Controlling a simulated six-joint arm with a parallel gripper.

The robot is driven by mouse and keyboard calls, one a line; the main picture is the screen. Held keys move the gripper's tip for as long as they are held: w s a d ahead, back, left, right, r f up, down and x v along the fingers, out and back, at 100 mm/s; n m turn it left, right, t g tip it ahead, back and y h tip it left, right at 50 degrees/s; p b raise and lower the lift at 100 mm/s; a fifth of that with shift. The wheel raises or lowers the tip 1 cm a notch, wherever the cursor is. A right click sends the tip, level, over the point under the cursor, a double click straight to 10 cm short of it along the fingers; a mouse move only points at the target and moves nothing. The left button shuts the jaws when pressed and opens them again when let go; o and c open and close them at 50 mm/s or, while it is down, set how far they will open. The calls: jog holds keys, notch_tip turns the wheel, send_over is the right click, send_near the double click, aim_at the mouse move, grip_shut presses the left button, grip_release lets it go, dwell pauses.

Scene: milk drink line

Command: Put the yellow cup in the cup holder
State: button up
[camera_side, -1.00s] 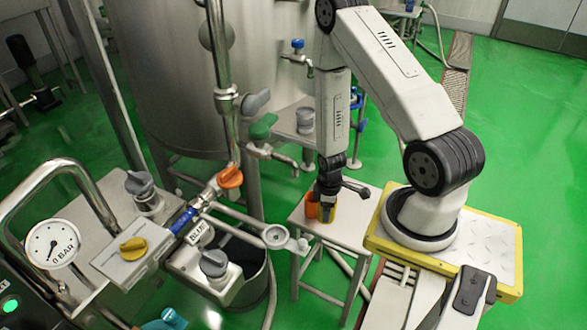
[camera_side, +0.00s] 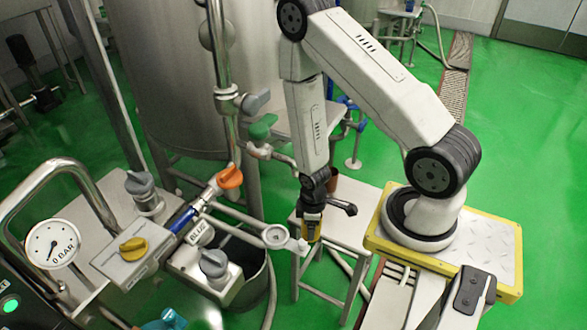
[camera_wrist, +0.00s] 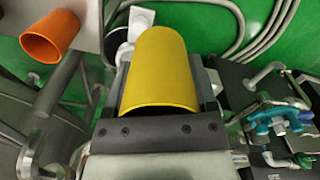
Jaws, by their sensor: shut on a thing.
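The yellow cup (camera_side: 311,226) is held in my gripper (camera_side: 312,208), which is shut on it. In the side view it hangs just right of the round cup holder (camera_side: 274,236) and apart from it. In the wrist view the yellow cup (camera_wrist: 162,68) fills the middle, between the fingers. White and dark parts (camera_wrist: 128,32) show just left of it; I cannot tell whether they belong to the holder.
The side view also shows the small table (camera_side: 352,229), a blue-handled pipe (camera_side: 184,217) and an orange valve knob (camera_side: 229,176).

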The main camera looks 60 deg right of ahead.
jog(key=w+f, duration=0.2)
jog(key=w, duration=0.2)
jog(key=w+d+f, duration=0.1)
jog(key=w+f, duration=0.2)
jog(key=w+d+f, duration=0.1)
jog(key=w+f, duration=0.2)
jog(key=w, duration=0.1)
jog(key=shift+w+d, duration=0.15)
jog(key=shift+w, duration=0.2)
jog(key=shift+w+d+f, duration=0.1)
jog(key=shift+w+f, duration=0.35)
jog(key=shift+f, duration=0.1)
jog(key=shift+f, duration=0.1)
jog(key=shift+w+f, duration=0.2)
jog(key=shift+f, duration=1.5)
jog(key=shift+f, duration=0.15)
jog(key=o, duration=1.1)
